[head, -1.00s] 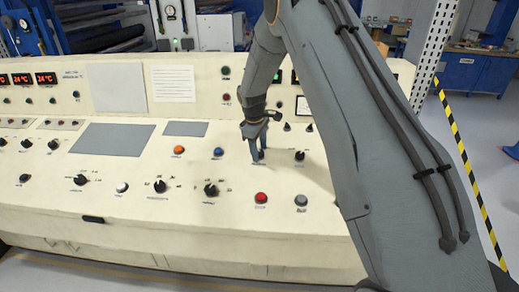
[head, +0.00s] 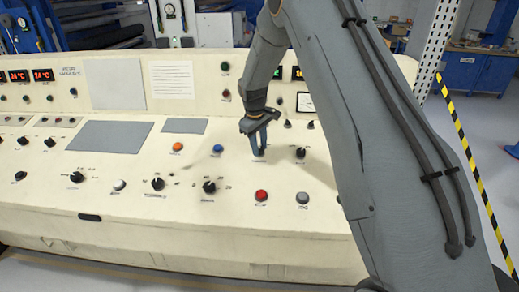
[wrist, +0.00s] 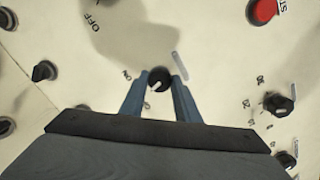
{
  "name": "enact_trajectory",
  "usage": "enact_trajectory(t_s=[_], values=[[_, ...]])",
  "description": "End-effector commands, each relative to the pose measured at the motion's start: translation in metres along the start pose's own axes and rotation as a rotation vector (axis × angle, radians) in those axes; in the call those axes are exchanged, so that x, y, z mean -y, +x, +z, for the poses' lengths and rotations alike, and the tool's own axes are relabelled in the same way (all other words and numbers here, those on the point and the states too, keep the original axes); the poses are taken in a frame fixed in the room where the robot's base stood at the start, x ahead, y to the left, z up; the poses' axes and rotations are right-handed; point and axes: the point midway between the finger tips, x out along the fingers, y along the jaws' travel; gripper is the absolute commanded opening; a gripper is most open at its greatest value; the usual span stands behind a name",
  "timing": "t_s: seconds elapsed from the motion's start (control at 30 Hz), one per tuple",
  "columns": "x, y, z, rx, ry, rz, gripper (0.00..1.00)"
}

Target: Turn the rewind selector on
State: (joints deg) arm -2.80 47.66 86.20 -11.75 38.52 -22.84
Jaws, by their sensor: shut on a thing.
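My gripper (head: 259,153) reaches down to the sloped cream panel of the console. In the wrist view its two blue-grey fingers (wrist: 161,82) are closed around the sides of a small round black selector knob (wrist: 159,76) with a white pointer mark. In the head view the fingers mostly hide this knob. Small lettering beside the knob is too small and turned to read surely, so I cannot tell its exact setting.
A red button (head: 261,195) and a grey button (head: 302,197) sit nearer the front. Another black knob (head: 300,153) is close on the right. Blue (head: 217,149) and orange (head: 177,146) buttons are to the left. The upright back panel (head: 213,75) rises behind.

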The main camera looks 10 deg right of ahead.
Motion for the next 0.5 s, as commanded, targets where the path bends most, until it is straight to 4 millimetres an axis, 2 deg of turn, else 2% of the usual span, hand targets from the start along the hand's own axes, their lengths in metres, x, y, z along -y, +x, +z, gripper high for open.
enact_trajectory(t_s=[0.5], values=[[-0.0007, 0.0009, -0.0007, -0.002, 0.476, -0.041, 0.07]])
